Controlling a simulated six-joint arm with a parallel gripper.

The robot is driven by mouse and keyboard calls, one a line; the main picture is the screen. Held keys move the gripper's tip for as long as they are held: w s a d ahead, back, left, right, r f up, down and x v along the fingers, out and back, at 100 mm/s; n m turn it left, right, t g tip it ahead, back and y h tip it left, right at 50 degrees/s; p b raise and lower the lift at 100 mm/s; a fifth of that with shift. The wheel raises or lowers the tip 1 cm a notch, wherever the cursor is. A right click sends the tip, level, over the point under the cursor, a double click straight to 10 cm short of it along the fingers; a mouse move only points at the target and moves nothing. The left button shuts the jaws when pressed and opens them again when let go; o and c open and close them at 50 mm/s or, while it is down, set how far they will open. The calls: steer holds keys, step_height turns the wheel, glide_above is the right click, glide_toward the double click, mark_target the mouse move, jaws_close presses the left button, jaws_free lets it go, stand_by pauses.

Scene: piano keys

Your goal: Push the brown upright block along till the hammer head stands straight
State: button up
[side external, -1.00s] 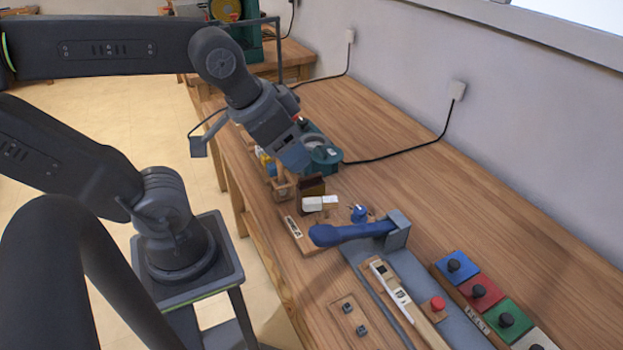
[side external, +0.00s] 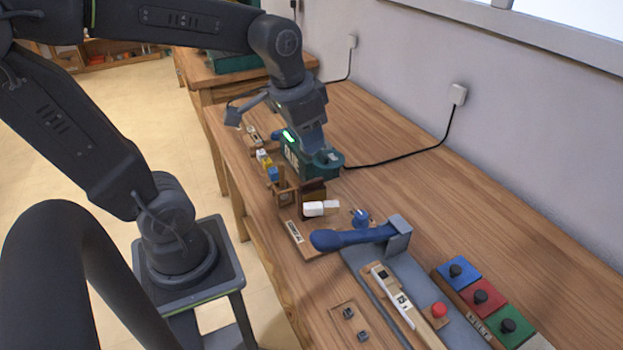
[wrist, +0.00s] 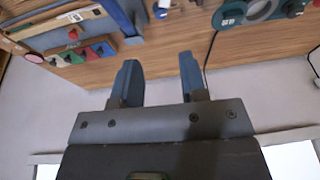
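The brown upright block (side external: 313,190) stands on a wooden board in the middle of the bench. A white piece (side external: 314,209), which looks like the hammer head, lies roughly level against its near side; its exact tilt is too small to tell. My gripper (side external: 314,145) hangs beyond and above the block, in front of the green device, apart from the block. In the wrist view my gripper (wrist: 160,75) has its two blue fingers spread with nothing between them. The block is not clearly visible in that view.
A blue lever (side external: 350,237) lies just nearer than the block. The green device (side external: 300,155) stands behind it, with a small wooden frame (side external: 285,190) to the left. Coloured knob panels (side external: 480,298) are at the near right.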

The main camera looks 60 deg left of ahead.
mark_target(311, 181)
steer(key=w+a+f+g, duration=0.3)
steer(key=w+a+f, duration=0.2)
steer(key=a, duration=0.4)
steer(key=shift+h, duration=0.3)
steer(key=f, duration=1.3)
steer(key=shift+w+d, duration=0.1)
steer(key=shift+d, duration=0.1)
steer(key=shift+c, duration=0.4)
jaws_close()
